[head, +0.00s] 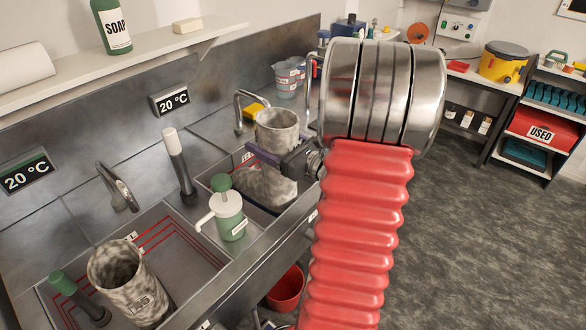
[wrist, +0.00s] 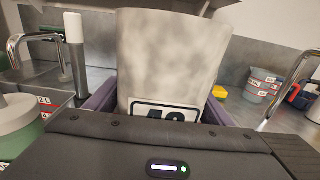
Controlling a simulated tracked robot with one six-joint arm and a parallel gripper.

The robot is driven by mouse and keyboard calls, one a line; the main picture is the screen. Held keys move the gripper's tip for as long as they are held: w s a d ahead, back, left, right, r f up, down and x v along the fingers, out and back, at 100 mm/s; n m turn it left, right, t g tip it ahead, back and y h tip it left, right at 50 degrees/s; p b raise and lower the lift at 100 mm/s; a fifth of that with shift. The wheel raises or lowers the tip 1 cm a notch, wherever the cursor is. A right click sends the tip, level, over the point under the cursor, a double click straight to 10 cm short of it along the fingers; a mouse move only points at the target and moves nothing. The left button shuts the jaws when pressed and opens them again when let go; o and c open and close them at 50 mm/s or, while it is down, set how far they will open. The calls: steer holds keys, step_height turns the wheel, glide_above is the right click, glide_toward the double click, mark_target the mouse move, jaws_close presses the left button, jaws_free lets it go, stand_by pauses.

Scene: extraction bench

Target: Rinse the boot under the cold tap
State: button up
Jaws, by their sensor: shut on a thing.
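A grey mottled boot (head: 277,130) stands roughly upright over the right-hand sink basin, its foot low in the basin. My gripper (head: 283,158) is shut around its shaft, with purple jaws on both sides. In the wrist view the boot's shaft (wrist: 172,55) fills the middle, and its number label is partly hidden by my gripper. A curved tap (head: 240,108) rises behind the boot; no water shows from it. Another curved tap (head: 118,190) serves the left basin. I cannot tell which tap is cold. Two wall displays (head: 172,99) both read 20 °C.
A second mottled boot (head: 125,285) stands in the left basin. A green-and-white pump bottle (head: 228,212) and a white-topped post (head: 178,165) stand between the basins. A yellow sponge (head: 254,109) and grey cups (head: 284,80) lie behind. A red bucket (head: 287,289) is below.

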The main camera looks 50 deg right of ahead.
step_height(320, 180, up, 19)
steer(key=shift+r, duration=0.15)
stand_by(2.2)
stand_by(0.5)
